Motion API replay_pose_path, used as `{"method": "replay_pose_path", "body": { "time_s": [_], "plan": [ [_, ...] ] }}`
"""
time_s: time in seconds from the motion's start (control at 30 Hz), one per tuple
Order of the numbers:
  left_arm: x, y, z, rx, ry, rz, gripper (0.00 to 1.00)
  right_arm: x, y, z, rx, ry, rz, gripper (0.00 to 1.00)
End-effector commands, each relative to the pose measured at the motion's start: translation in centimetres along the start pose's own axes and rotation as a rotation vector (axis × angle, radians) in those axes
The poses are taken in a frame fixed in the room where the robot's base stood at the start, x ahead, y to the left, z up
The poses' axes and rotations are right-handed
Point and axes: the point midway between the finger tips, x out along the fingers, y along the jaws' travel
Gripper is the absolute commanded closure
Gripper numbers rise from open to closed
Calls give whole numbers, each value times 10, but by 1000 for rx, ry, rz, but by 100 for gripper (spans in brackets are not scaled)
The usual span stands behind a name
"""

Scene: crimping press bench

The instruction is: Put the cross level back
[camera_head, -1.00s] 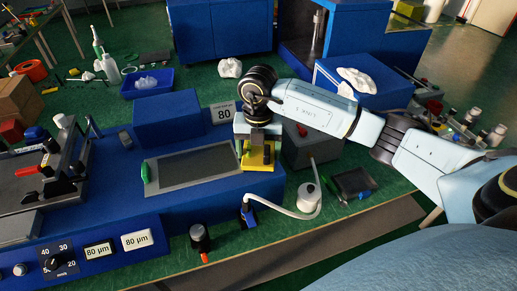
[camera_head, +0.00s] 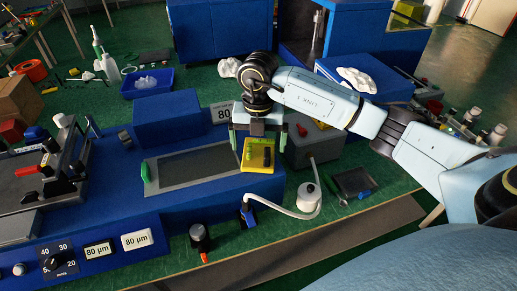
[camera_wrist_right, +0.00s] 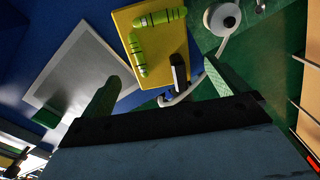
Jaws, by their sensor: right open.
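The cross level is a yellow plate (camera_head: 257,158) with a dark grip on it. It lies at the right end of the blue press base, just right of the grey framed plate (camera_head: 195,166). In the right wrist view the cross level (camera_wrist_right: 165,52) shows two green vials set at an angle to each other and a dark block near its lower corner. My right gripper (camera_head: 258,138) is open, with its fingers apart on either side of the level and nothing visibly held. My left gripper is not in view.
A grey box (camera_head: 312,148) stands close to the right of my right gripper. A white hose runs to a white round part (camera_head: 308,196) in front. A label reading 80 (camera_head: 222,114) stands behind.

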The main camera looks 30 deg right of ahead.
Motion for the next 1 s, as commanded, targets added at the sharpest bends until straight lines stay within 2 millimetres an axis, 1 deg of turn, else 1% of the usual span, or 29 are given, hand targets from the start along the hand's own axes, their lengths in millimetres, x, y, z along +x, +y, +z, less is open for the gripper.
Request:
{"method": "replay_pose_path", "body": {
  "time_s": [0.03, 0.2, 0.3, 0.4, 0.5, 0.6, 1.0],
  "plan": [
    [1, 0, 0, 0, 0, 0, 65, -13, 0, 2, 1, -5, 3, 1],
    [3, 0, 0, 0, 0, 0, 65, -51, 0, 1, 1, -5, 3, 1],
    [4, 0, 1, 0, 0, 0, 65, -69, 0, 1, 1, -4, 2, 1],
    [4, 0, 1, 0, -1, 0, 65, -82, 0, 1, 1, -2, 2, 1],
    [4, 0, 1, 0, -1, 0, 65, -89, 0, 0, 2, -1, 0, 1],
    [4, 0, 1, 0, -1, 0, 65, -92, 0, 0, 1, 0, 0, 1],
    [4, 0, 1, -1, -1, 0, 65, -92, 0, 0, 1, 0, 0, 1]
  ]
}}
